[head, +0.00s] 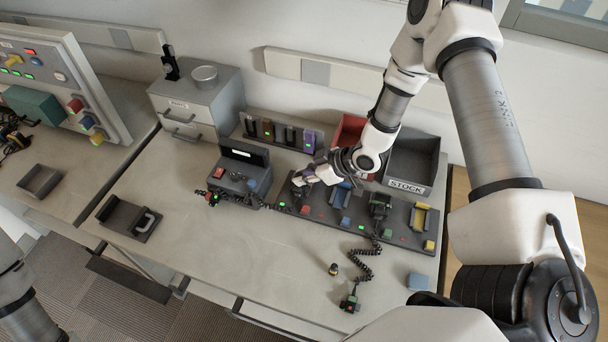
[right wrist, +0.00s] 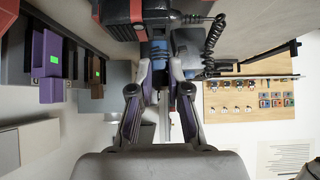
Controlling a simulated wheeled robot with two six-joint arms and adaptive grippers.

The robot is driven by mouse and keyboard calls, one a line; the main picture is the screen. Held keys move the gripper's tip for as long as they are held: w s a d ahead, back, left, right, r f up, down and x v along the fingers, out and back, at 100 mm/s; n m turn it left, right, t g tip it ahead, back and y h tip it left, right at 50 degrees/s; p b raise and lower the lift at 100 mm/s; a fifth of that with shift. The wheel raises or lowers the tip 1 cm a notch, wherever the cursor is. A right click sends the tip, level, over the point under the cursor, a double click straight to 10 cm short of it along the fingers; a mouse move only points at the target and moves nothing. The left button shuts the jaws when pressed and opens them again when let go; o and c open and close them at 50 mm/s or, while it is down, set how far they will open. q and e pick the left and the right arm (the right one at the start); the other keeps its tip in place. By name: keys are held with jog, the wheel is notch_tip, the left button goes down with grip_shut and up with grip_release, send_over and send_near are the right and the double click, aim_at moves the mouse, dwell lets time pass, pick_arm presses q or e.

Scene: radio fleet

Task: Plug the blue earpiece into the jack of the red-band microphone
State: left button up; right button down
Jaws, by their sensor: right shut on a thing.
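My right gripper (head: 318,174) is over the left end of the dark cradle rack (head: 325,217). In the right wrist view its fingers (right wrist: 160,75) close around a small blue piece (right wrist: 158,50), which looks like the blue earpiece; a purple part shows beside it. A black body with red edges (right wrist: 125,14) and a coiled cord is just beyond the fingertips; I cannot tell whether the blue piece touches it. A small dark microphone with red on it (head: 212,197) lies by the grey console, with a coiled cord. Its jack cannot be made out. My left gripper is out of view.
Another corded microphone (head: 350,302) lies at the desk's front, near a small dark-and-yellow piece (head: 334,269). A blue block (head: 418,282) is to its right. The grey STOCK bin (head: 408,187) and a red bin (head: 350,130) stand behind. The desk's centre-left is clear.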

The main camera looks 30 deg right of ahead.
aim_at(301, 174)
jog(key=shift+f, duration=0.2)
jog(key=shift+r, duration=0.2)
dwell(2.0)
jog(key=r+p, duration=0.1)
jog(key=r, duration=0.3)
jog(key=r+p, duration=0.1)
jog(key=r, duration=0.1)
jog(key=shift+w+a+r+p, duration=0.3)
jog(key=shift+r, duration=0.1)
jog(key=w+a+r+m+t+h+b, duration=0.1)
jog(key=w+a+m+t+h+b, duration=0.1)
jog(key=a+m+h+b, duration=0.4)
jog(key=shift+w+a+r+m+b, duration=0.15)
jog(key=shift+w+a+m+b, duration=0.3)
jog(key=shift+m, duration=0.75)
